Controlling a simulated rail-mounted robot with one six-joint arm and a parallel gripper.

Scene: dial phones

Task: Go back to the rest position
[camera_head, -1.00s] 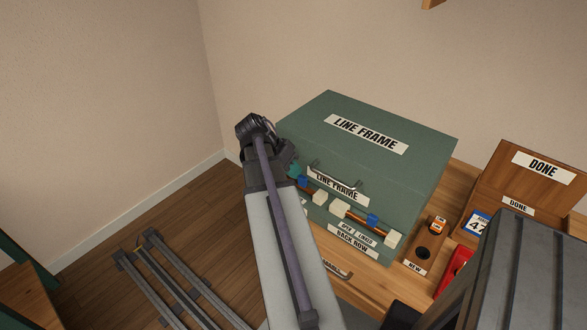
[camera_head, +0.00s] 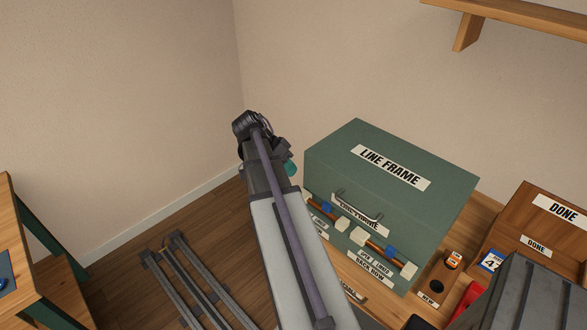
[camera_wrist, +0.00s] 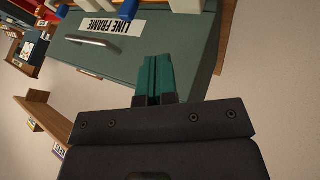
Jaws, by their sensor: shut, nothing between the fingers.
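My gripper (camera_wrist: 155,75) has teal fingers, and in the wrist view they are pressed together with nothing between them. In the head view my gripper (camera_head: 290,169) is mostly hidden behind my own arm, with only a bit of teal showing. It is to the left of the green LINE FRAME box (camera_head: 400,190), apart from it in that view. In the wrist view the box (camera_wrist: 190,45) lies beyond the fingers, with its handle (camera_wrist: 93,41) and label at upper left.
Blocks in white and blue sit along the box's front. A NEW holder (camera_head: 440,285), a wooden DONE box (camera_head: 545,225) and a red thing (camera_head: 468,300) stand to the right. A wall shelf (camera_head: 500,12) is above. A wooden table (camera_head: 30,245) is at left. Floor rails (camera_head: 200,275) run below.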

